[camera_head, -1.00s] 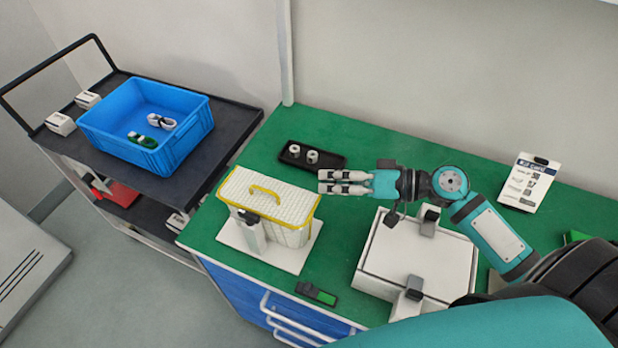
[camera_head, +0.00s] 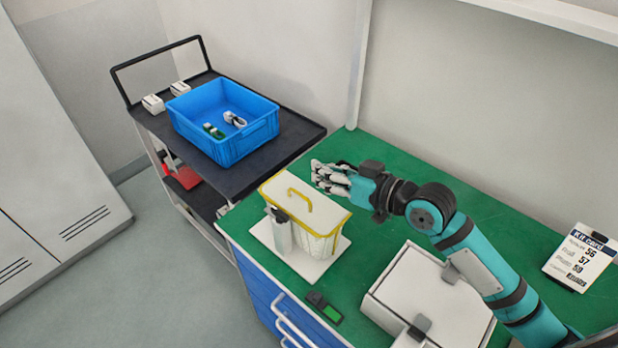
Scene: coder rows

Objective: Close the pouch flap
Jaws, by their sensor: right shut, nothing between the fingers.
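The pouch (camera_head: 318,246) is white with yellow edging and stands on a white base plate (camera_head: 334,262) on the green bench. Its flap (camera_head: 318,212), with a yellow handle strip, lies across the top. A grey clamp post (camera_head: 281,232) stands against its front left. My right gripper (camera_head: 318,176) is shut and empty, just behind and above the back right edge of the flap. I cannot tell if it touches the flap. My left gripper is not in view.
A white box (camera_head: 430,300) with dark latches sits right of the pouch. A small green-screened device (camera_head: 324,308) lies in front. A kit card (camera_head: 580,257) stands far right. A blue bin (camera_head: 222,122) with cables sits on the dark cart (camera_head: 290,130) at left.

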